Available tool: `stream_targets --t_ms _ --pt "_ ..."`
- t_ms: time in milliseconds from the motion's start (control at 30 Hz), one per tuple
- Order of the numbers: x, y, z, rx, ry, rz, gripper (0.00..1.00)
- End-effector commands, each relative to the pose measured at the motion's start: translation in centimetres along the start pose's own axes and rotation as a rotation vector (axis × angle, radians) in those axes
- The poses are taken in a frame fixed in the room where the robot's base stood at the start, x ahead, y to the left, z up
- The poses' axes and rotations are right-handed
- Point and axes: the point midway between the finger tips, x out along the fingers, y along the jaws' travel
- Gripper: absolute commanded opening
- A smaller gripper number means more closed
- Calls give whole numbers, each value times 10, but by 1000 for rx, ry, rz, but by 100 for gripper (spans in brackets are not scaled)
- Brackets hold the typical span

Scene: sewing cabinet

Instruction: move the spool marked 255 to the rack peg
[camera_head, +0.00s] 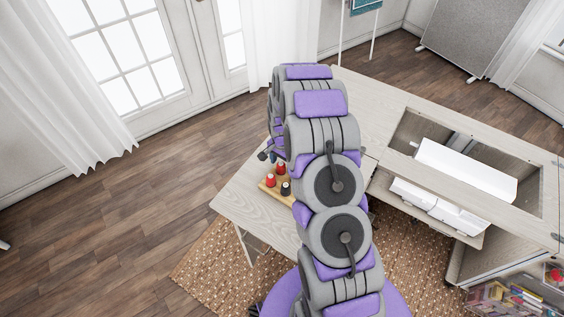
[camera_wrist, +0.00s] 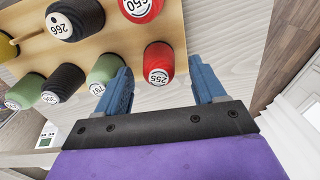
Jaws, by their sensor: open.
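The red spool marked 255 (camera_wrist: 160,58) stands near the edge of a wooden rack board (camera_wrist: 120,42) in the wrist view. My gripper (camera_wrist: 160,68) is open, with blue fingers on the left and right of the picture. The red spool shows beyond and between the fingertips, not gripped. A bare wooden peg (camera_wrist: 8,45) shows at the left edge of the board. In the head view the rack board (camera_head: 268,188) is partly hidden by my arm, and I cannot tell which red spool there is 255.
A green spool (camera_wrist: 104,68) stands close to the left finger. A black spool marked 266 (camera_wrist: 78,16), a red spool marked 650 (camera_wrist: 140,6), another black spool (camera_wrist: 66,80) and a green spool (camera_wrist: 28,88) share the board. The pale tabletop (camera_head: 240,200) is clear around it.

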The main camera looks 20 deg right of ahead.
Motion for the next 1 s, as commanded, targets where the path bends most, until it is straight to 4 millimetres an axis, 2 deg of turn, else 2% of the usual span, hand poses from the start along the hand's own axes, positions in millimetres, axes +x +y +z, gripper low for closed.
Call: stream_targets --t_ms 167,333,800,1000 --pt "-2 0 0 0 0 0 69" --pt "-21 0 -1 0 2 -2 69" --pt "-125 -2 -2 0 4 -4 69" --pt "-157 -1 -1 0 0 -1 69"
